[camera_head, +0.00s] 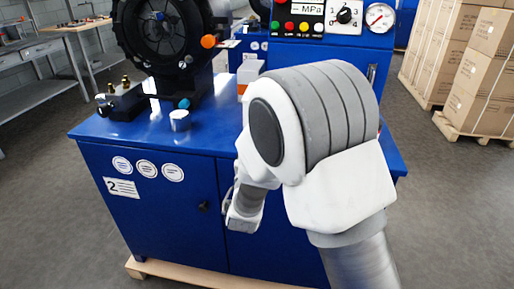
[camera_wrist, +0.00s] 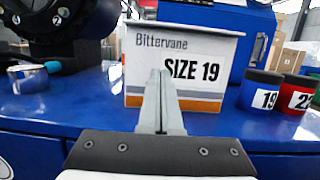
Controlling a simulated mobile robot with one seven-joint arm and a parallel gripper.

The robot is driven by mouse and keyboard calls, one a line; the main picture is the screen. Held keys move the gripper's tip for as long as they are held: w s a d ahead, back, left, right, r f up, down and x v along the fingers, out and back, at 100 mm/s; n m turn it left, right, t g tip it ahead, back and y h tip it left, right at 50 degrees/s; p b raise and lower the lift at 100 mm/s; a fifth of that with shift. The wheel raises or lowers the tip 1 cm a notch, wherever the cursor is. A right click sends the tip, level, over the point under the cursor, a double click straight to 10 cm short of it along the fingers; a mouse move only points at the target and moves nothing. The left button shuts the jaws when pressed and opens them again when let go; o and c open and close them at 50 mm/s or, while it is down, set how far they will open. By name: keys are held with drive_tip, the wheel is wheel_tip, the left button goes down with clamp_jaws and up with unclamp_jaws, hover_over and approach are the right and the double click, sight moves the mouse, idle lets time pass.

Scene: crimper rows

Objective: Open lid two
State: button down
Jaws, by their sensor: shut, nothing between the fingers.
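A blue machine cabinet (camera_head: 150,215) bears a white label with a 2 (camera_head: 122,188) on its front in the head view. On its top stands a white box with an orange band (camera_head: 242,87), partly behind my arm. In the wrist view this box (camera_wrist: 146,72) reads "Bittervane SIZE 19" and faces me, with a pale panel (camera_wrist: 185,27) along its top edge; I cannot tell if that is a lid. My gripper (camera_wrist: 160,78) is shut and empty, its fingers in front of the box's lower middle. In the head view my arm hides most of the gripper.
A blue cup marked 19 (camera_wrist: 262,92) and a red cup (camera_wrist: 295,97) stand right of the box. A metal cup (camera_head: 180,121) and a black crimper head (camera_head: 162,40) are at the left. A control panel (camera_head: 330,18) rises behind. Stacked cartons (camera_head: 485,70) stand at right.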

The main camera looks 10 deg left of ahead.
drive_tip(key=x, duration=0.3)
drive_tip(key=shift+w+r, duration=0.1)
drive_tip(key=shift+r, duration=0.25)
wheel_tip(320, 180, up, 2)
drive_tip(key=shift+r, duration=0.65)
drive_tip(key=shift+r, duration=0.1)
drive_tip(key=shift+r+g+p, duration=0.45)
drive_tip(key=shift+g+p, duration=0.25)
drive_tip(key=shift+p, duration=0.3)
drive_tip(key=shift+s+r+g+p, duration=0.2)
drive_tip(key=shift+r+g+p, duration=0.1)
drive_tip(key=shift+p, duration=0.25)
